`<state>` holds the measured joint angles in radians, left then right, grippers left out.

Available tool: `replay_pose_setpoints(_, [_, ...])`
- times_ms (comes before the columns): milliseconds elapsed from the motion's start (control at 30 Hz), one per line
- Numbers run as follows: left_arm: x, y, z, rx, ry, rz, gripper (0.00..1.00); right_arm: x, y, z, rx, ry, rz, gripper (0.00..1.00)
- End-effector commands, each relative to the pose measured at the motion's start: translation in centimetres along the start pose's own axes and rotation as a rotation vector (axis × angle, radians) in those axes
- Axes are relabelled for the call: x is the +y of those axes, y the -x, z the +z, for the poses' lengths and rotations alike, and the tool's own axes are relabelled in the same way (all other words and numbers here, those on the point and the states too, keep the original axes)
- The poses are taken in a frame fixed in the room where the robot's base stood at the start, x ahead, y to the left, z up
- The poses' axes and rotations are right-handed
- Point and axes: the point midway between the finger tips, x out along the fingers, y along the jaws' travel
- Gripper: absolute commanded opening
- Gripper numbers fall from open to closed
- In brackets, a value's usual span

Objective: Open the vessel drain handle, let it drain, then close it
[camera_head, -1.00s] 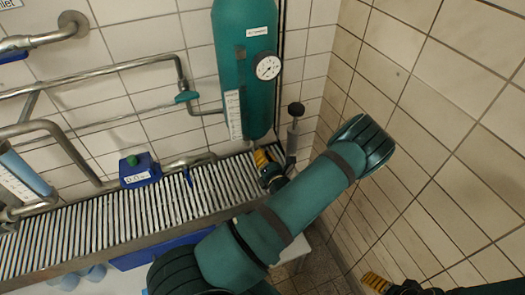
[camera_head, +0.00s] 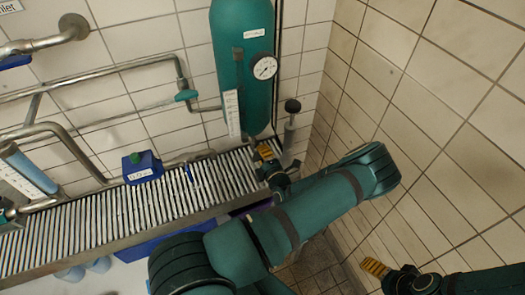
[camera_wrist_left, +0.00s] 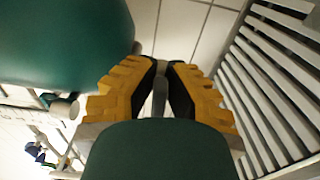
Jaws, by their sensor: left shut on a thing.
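The vessel (camera_head: 238,90) is a tall green cylinder on the tiled wall, with a round gauge (camera_head: 265,67) and a level scale on it. Its rounded side also shows large in the left wrist view (camera_wrist_left: 60,40). My left gripper (camera_head: 266,153) is just below the vessel's bottom end. In the left wrist view its yellow fingers (camera_wrist_left: 161,72) are shut on a thin grey metal bar (camera_wrist_left: 160,95), seemingly the drain handle; the fingers hide most of it. My right gripper (camera_head: 375,268) is low at the right, away from the vessel; its opening is unclear.
A slatted metal grate (camera_head: 105,215) runs below the vessel. A black knob on a metal post (camera_head: 292,106) stands just right of my left gripper. A blue box with a green knob (camera_head: 142,172) and pipes are at the left. A tiled wall (camera_head: 440,130) closes the right side.

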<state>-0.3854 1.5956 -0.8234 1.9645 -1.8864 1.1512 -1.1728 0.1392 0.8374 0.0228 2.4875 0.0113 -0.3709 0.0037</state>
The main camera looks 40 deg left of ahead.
Motion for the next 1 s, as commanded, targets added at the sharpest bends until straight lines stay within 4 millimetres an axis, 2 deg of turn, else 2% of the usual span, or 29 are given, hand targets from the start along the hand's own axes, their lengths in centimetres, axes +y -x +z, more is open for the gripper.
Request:
replay_pose_setpoints(633, [-0.05, -0.06, -0.02, 0.000, -0.049, 0.001, 0.00, -0.04, 0.15, -0.01, 0.000, 0.000, 0.000, 0.87])
replay_pose_setpoints(700, [-0.05, -0.06, -0.03, 0.000, -0.049, 0.001, 0.28, -0.03, 0.15, -0.01, 0.000, 0.000, 0.000, 0.87])
replay_pose_setpoints(733, [-0.05, -0.06, -0.02, 0.000, -0.049, 0.001, 0.39, -0.03, 0.15, -0.01, 0.000, 0.000, 0.000, 0.87])
replay_pose_setpoints(1000, [-0.07, -0.02, -0.02, 0.000, -0.048, 0.000, 0.40, -0.03, 0.14, -0.01, 0.000, 0.000, 0.000, 0.87])
